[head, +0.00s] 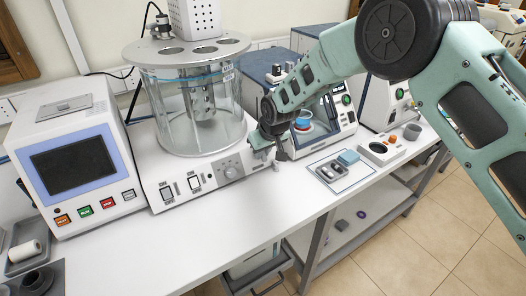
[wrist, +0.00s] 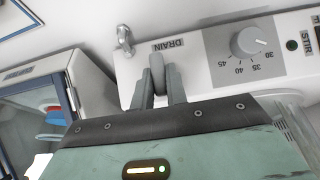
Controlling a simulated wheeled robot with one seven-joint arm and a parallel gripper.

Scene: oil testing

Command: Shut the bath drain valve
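The bath is a clear glass cylinder (head: 198,110) on a white base (head: 205,185) with a metal lid. In the wrist view, the base's front panel carries a DRAIN label (wrist: 168,44) and a metal spout (wrist: 125,40) beside it. The grey drain valve lever (wrist: 157,72) stands out from the panel by the label. My gripper (wrist: 160,85) has one finger on each side of the lever, close together, and looks shut on it. In the head view, my gripper (head: 268,148) is at the right end of the base, and the lever is hidden there.
A dial (wrist: 248,43) sits beside the label. A white instrument with a screen (head: 72,165) stands left of the bath. Another instrument holding a blue-rimmed cup (head: 303,120) stands right. A mat with small parts (head: 340,170) lies on the bench.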

